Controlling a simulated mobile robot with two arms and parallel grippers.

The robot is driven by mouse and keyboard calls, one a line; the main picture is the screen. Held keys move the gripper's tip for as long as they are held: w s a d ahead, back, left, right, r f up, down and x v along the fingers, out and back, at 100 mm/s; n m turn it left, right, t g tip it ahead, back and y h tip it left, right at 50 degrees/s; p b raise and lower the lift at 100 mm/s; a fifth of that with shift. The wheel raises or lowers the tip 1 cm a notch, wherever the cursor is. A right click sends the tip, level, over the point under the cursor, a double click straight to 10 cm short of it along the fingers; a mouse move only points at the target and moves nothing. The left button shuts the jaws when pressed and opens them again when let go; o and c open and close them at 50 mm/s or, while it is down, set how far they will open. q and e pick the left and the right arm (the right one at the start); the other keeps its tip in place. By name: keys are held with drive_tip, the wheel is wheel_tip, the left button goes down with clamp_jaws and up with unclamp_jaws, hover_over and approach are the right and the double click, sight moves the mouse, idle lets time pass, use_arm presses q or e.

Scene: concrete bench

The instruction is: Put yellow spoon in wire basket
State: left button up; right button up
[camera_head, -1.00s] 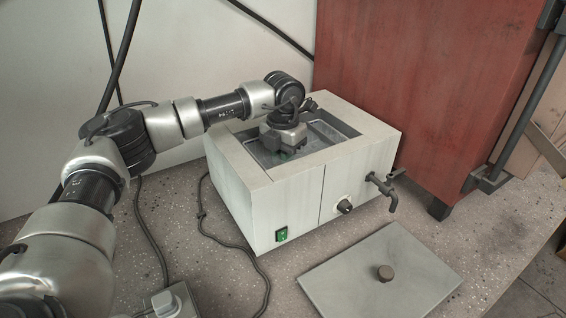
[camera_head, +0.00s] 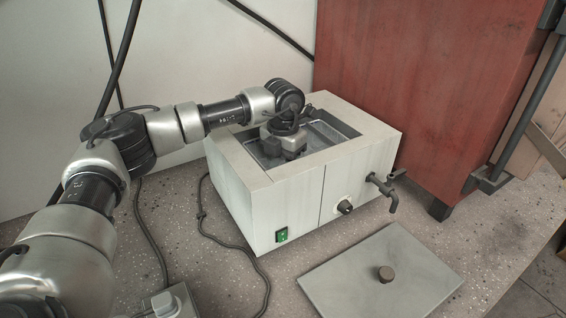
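My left gripper (camera_head: 289,150) reaches from the left into the open top of a white box-shaped bath (camera_head: 285,197). It points downward, and its fingertips are too small and dark to tell whether they are open or shut. No yellow spoon shows in the head view. I cannot make out a wire basket; the bath's recess holds a grey metal interior, partly hidden by my gripper. My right gripper is not in view.
A flat grey lid (camera_head: 345,282) with a round knob lies on the speckled bench in front of the bath. A red cabinet (camera_head: 425,85) stands behind. Black cables run on the left.

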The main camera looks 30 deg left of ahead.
use_arm(q)
wheel_tip(320, 180, up, 12)
drive_tip(key=shift+p, duration=0.45)
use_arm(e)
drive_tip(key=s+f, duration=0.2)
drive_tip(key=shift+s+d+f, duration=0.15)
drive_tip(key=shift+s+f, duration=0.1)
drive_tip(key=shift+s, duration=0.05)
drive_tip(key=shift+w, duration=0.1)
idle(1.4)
